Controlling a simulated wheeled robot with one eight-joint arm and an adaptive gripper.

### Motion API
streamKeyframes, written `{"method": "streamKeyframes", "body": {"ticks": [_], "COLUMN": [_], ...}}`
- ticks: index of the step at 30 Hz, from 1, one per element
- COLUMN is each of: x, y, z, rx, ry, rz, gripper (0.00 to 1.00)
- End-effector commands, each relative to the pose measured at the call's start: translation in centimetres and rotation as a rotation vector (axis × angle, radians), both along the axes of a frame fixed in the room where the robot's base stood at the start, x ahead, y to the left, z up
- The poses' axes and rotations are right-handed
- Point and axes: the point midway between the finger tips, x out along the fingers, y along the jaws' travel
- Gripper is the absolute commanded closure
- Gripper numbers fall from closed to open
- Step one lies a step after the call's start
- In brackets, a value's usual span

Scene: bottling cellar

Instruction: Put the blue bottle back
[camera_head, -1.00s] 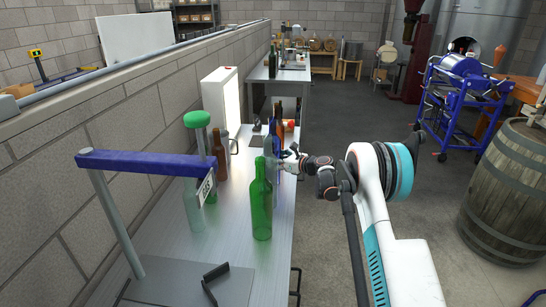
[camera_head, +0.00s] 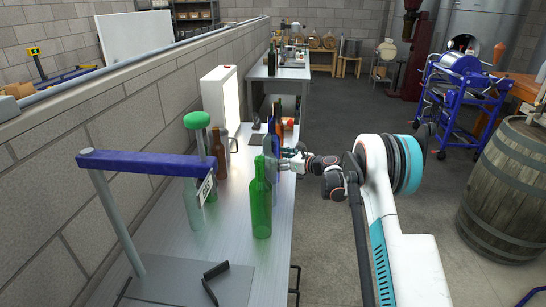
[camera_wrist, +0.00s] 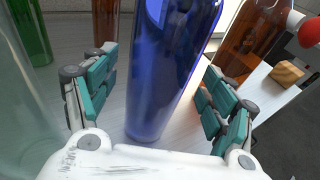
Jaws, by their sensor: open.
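The blue bottle (camera_wrist: 165,80) stands upright between my gripper's fingers in the wrist view, with gaps showing on both sides. Its top is cut off by the frame. My gripper (camera_wrist: 160,105) is open around it. In the head view my gripper (camera_head: 292,162) is at the right edge of the metal table (camera_head: 235,245).
Brown bottles (camera_head: 219,155) and a pale clear bottle (camera_head: 193,205) stand to the left. A blue beam (camera_head: 150,163) on a post crosses the near left.

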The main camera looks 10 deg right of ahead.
Motion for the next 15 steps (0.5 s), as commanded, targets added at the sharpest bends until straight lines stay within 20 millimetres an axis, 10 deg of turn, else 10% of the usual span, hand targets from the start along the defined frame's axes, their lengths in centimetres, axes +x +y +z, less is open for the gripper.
{"method": "streamKeyframes", "body": {"ticks": [15], "x": [-6.5], "y": [-5.4], "z": [1.9], "rx": [0.001], "ry": [0.000], "rz": [-0.001], "gripper": [0.23]}}
